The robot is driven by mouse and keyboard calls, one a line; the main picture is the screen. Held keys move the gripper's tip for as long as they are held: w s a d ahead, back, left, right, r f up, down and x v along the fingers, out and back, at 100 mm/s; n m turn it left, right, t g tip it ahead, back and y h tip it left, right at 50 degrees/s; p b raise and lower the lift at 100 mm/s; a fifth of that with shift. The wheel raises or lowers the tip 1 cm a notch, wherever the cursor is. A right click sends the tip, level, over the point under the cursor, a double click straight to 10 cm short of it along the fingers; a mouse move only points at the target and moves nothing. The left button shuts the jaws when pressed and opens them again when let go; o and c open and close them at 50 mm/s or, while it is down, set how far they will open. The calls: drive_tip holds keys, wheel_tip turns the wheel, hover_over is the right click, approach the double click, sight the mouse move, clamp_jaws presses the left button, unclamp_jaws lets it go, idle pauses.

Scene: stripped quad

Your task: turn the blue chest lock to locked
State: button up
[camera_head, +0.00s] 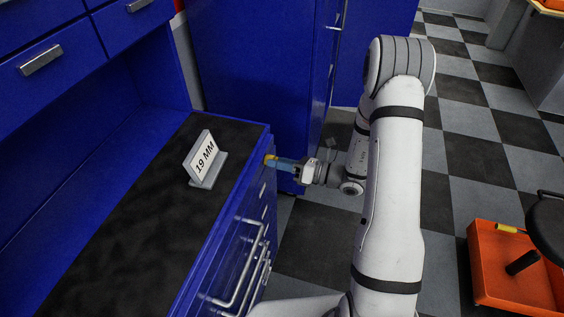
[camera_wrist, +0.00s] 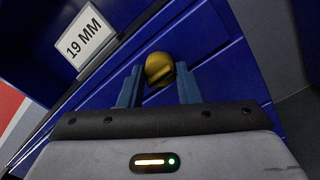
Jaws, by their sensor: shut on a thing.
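The blue chest (camera_head: 222,252) has a black top and a front of drawers with metal handles. Its lock (camera_wrist: 158,68) shows as a rounded brass-yellow knob on the blue drawer front, near the upper far corner. My gripper (camera_head: 281,163) reaches the chest front from the right, and its blue-grey fingers are shut on the lock. In the wrist view my gripper (camera_wrist: 160,82) has one finger on each side of the knob. The fingers partly hide the lock in the head view, and I cannot tell its turn position.
A white "19 MM" sign (camera_head: 205,160) stands on the chest top near the lock. A tall blue cabinet (camera_head: 255,70) stands behind. An orange tray (camera_head: 500,275) with tools lies at the lower right, beside a black stool seat (camera_head: 550,222).

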drive_tip(key=shift+s+a+f, duration=0.1)
drive_tip(key=shift+s, duration=0.1)
drive_tip(key=o, duration=0.8)
drive_tip(key=shift+a, duration=0.1)
drive_tip(key=shift+c, duration=0.2)
drive_tip(key=shift+o, duration=1)
drive_tip(key=shift+w, duration=0.1)
drive_tip(key=b+v, duration=0.1)
drive_tip(key=v, duration=0.7)
